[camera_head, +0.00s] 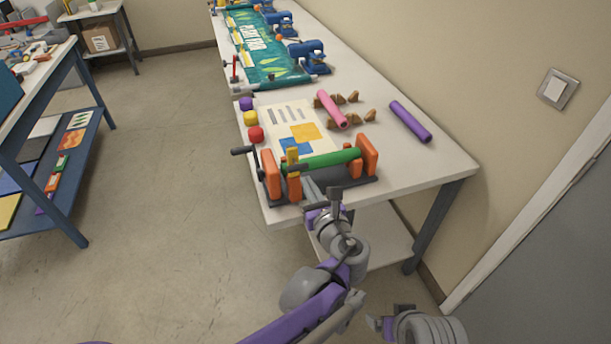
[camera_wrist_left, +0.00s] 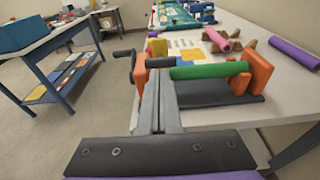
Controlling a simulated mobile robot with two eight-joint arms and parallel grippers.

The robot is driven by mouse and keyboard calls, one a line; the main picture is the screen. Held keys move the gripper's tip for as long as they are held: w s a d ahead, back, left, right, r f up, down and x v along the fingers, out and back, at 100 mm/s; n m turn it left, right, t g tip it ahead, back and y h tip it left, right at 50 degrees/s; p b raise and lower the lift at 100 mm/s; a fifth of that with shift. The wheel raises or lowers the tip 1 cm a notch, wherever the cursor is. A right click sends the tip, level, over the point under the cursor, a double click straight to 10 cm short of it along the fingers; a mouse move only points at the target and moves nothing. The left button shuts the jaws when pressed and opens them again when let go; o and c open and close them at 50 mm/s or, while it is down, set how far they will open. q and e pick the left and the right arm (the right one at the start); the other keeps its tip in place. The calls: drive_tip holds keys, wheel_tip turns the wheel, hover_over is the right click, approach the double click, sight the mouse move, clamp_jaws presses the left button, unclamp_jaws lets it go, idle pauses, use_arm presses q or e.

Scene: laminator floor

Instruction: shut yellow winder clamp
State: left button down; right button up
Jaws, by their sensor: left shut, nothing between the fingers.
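The winder has orange end posts (camera_head: 368,154), a green roll (camera_head: 331,159), a dark base and a black crank (camera_head: 243,151) at its left. The yellow winder clamp (camera_head: 293,158) stands upright near the left posts, with a dark bar beside it. In the left wrist view, yellow (camera_wrist_left: 158,47) shows above the left orange posts. My left gripper (camera_head: 309,186) is shut and empty at the winder's near side, close to the left posts. In the left wrist view its fingers (camera_wrist_left: 160,78) lie together before the posts; contact is unclear. My right arm shows only partly at the bottom.
The winder stands at the near end of a white table (camera_head: 436,164). Beyond it are a printed sheet (camera_head: 285,120), coloured balls (camera_head: 250,118), a pink roll (camera_head: 330,109) and a purple roll (camera_head: 410,122). A blue bench (camera_head: 62,80) stands left across open floor.

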use_arm(q)
drive_tip(key=f+v, duration=0.1)
drive_tip(key=v, duration=0.6)
drive_tip(key=g, duration=0.2)
approach(295, 166)
drive_tip(key=w+a+f, duration=0.1)
drive_tip(key=w+f, duration=0.3)
drive_tip(key=shift+w+a+h, duration=0.25)
drive_tip(key=shift+w+h, duration=0.15)
drive_tip(key=shift+w, duration=0.15)
use_arm(e)
drive_tip(key=shift+w+a+f, duration=0.4)
drive_tip(key=shift+a, duration=0.1)
use_arm(q)
drive_tip(key=shift+r, duration=0.15)
use_arm(e)
drive_tip(key=shift+r, duration=0.1)
use_arm(q)
drive_tip(key=shift+w+r+g, duration=0.2)
drive_tip(key=shift+g, duration=0.3)
use_arm(e)
drive_tip(key=shift+w+r, duration=0.1)
drive_tip(key=shift+r, duration=0.1)
